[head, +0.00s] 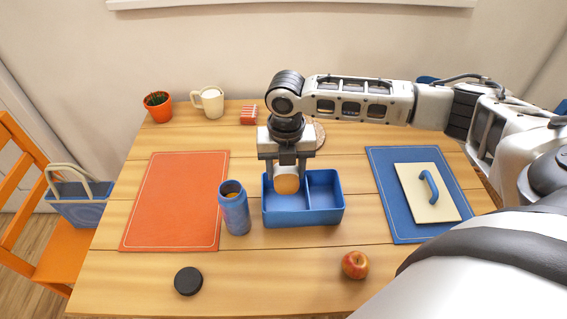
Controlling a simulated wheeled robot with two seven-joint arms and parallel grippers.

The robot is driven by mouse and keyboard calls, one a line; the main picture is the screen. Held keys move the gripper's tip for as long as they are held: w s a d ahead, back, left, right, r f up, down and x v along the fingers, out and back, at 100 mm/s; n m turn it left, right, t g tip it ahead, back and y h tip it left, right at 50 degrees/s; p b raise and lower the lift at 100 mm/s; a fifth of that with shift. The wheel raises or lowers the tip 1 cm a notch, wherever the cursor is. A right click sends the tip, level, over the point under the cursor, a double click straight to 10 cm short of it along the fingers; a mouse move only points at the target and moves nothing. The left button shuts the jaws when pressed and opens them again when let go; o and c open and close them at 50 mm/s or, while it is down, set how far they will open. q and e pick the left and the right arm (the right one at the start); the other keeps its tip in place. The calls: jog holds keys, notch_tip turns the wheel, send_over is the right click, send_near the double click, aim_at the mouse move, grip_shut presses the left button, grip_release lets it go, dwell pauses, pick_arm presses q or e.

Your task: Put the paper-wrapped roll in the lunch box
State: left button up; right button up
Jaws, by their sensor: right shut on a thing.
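The blue lunch box (325,217) stands open in the middle of the table, with a divider between a left and a right compartment. My right gripper (287,177) points down over the left compartment and is shut on the paper-wrapped roll (287,184). The roll shows a round tan end and pale sides between the fingers. It is at or just above the left compartment; I cannot tell whether it touches the floor of the box. My left gripper is not in view.
A blue jar (234,210) stands close left of the box. An apple (355,265) and black lid (188,281) lie in front. An orange mat (175,200) is left; a blue mat (400,225) with a handled cream lid (415,205) is right. A mug (212,102) stands behind.

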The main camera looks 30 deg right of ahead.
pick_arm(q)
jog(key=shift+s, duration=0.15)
pick_arm(e)
jog(key=shift+f, duration=0.4)
notch_tip(320, 180, down, 8)
jog(key=b, duration=0.3)
jog(key=shift+r, duration=0.15)
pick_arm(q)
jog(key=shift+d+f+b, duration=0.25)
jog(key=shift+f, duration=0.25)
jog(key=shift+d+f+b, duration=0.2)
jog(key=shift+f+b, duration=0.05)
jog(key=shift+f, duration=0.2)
pick_arm(e)
jog(key=shift+f, duration=0.75)
jog(key=o, duration=0.9)
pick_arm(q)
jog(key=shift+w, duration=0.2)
